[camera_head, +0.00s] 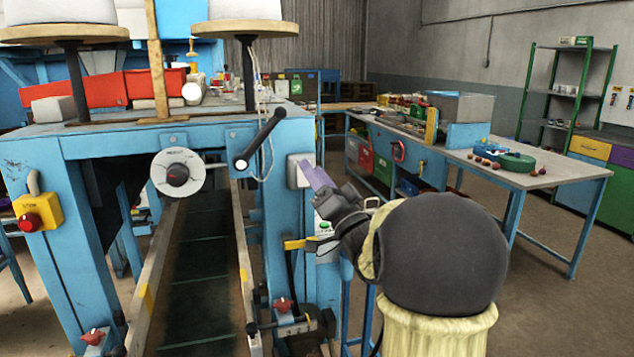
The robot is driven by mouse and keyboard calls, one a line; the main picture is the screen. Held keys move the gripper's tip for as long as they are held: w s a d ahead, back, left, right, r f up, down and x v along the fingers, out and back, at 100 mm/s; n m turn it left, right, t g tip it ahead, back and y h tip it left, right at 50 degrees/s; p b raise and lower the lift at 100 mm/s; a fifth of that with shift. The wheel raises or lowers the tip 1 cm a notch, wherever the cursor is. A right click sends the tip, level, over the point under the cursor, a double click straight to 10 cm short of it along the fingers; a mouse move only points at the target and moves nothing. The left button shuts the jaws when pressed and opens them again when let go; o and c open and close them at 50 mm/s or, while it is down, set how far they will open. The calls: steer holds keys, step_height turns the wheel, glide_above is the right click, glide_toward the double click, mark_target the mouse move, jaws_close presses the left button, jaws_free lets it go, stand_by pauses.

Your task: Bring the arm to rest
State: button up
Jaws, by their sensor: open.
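A dark conveyor (198,275) runs beneath the frame, left of my gripper. A dial (178,174) and a black crank handle (262,138) stick out from the frame. A workbench (535,178) stands at the right behind my arm, with clear floor (575,305) in front.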

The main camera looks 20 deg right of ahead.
stand_by(0.5)
steer(key=a+f+g+h+p, duration=0.3)
steer(key=f+g, duration=0.2)
steer(key=f, duration=0.3)
steer(key=a+f+g+h+p, duration=0.2)
steer(key=f+g+h, duration=0.25)
steer(key=f, duration=0.25)
steer(key=s+a+f+n+g+p, duration=0.1)
steer(key=s+a+f+g, duration=0.1)
steer(key=s, duration=0.5)
steer(key=s+a+f+n+g+y+p, duration=0.1)
steer(key=s+a+f+n+g, duration=0.1)
steer(key=s+f+g, duration=0.3)
steer(key=s+a+f+n+g+y+p, duration=0.1)
steer(key=s+a+f+g+p, duration=0.1)
steer(key=s, duration=0.7)
steer(key=a+f+g, duration=0.1)
steer(key=a+g, duration=0.1)
steer(key=g, duration=0.1)
steer(key=shift+a+f, duration=0.2)
steer(key=shift+f, duration=0.2)
